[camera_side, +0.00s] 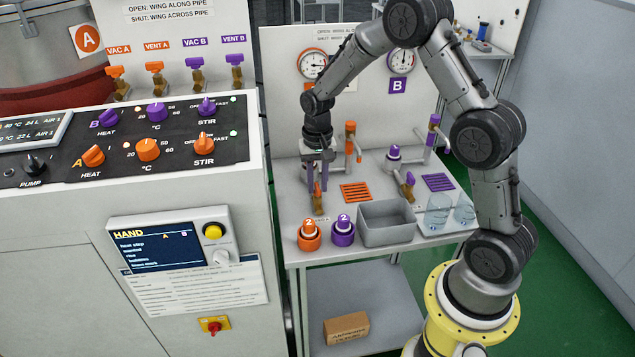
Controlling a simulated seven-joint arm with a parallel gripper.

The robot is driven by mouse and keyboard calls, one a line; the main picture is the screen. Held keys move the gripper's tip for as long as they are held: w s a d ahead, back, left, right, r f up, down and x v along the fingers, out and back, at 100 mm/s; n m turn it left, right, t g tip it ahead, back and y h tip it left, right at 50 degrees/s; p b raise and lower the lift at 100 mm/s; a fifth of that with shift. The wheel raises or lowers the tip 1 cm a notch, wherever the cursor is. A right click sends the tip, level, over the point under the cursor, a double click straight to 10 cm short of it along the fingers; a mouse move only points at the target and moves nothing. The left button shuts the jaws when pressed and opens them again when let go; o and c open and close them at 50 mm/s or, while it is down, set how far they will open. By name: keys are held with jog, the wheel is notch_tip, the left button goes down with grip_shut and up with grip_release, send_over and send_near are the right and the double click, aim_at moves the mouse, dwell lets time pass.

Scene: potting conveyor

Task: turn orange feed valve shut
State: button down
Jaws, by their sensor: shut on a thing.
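The orange feed valve (318,197) stands near the left edge of the bench, with its wing upright beneath my gripper. My gripper (318,176) points straight down from the wrist and is shut on the valve's wing. The fingers cover the upper part of the wing. The pipe under it is too small and hidden for me to tell whether the wing lies along or across it.
On the bench (290,215) are an orange pot (309,236), a purple pot (343,232), an empty grey tray (386,228) and glass beakers (438,214). Another valve (408,184) stands to the right. The control cabinet (190,190) bounds the left side.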

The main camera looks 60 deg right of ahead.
jog(key=shift+n, duration=0.4)
jog(key=n, duration=0.3)
jog(key=shift+n, duration=0.4)
jog(key=n, duration=0.4)
jog(key=shift+r, duration=0.1)
jog(key=n, duration=0.9)
jog(key=shift+w, duration=0.1)
jog(key=c, duration=0.9)
grip_release()
